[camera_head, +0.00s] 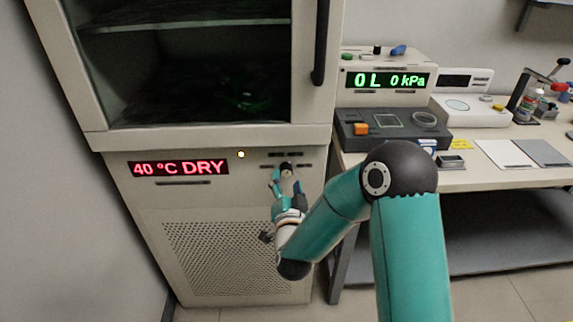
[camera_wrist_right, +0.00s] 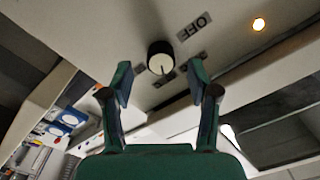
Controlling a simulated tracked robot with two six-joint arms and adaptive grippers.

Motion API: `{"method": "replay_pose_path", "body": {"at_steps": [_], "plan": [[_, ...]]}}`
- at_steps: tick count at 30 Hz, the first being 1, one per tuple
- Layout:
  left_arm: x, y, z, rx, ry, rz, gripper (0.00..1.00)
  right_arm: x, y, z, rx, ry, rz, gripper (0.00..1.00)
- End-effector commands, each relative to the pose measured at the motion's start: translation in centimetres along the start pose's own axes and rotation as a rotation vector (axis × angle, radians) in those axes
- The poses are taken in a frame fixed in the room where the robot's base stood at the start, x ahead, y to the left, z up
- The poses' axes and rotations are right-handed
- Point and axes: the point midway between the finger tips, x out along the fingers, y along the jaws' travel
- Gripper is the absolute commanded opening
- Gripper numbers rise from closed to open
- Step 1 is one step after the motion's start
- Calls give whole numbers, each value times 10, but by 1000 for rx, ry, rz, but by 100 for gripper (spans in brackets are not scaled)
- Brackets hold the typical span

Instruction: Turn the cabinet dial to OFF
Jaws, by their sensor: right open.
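The cabinet (camera_head: 130,205) stands at the left, its red display (camera_head: 178,168) reading "40 °C DRY". Its small dial (camera_head: 286,168) is on the front panel below the door, partly covered by my right gripper (camera_head: 287,181) in the head view. In the right wrist view the dial (camera_wrist_right: 160,60) is a dark knob with a pale face. Its mark points towards the gripper, away from the OFF label (camera_wrist_right: 194,27). My right gripper (camera_wrist_right: 160,80) is open, its fingertips near the dial on either side, with gaps; contact is not visible. My left gripper is out of view.
A lit amber lamp (camera_head: 241,154) is left of the dial. The dark door handle (camera_head: 321,42) is above it. A table (camera_head: 480,178) at the right holds instruments, including a device (camera_head: 387,82) with a green "0 L 0 kPa" display. Floor shows below.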

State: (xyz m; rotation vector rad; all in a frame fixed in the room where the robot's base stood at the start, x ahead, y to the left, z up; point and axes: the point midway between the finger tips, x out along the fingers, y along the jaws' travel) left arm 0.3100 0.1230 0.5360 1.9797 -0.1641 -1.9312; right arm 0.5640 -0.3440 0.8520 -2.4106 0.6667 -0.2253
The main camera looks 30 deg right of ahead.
Motion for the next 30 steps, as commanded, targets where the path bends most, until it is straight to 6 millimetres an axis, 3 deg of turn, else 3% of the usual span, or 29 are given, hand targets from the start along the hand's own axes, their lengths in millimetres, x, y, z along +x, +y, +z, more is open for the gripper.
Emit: {"method": "replay_pose_path", "body": {"at_steps": [7, 19, 30], "plan": [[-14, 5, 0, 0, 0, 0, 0, 31, 0, -1, -2, -1, 1, 60], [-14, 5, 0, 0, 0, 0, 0, 36, 1, 0, -2, 0, 0, 58], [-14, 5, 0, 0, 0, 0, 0, 36, 1, 0, -2, 0, 2, 0]]}}
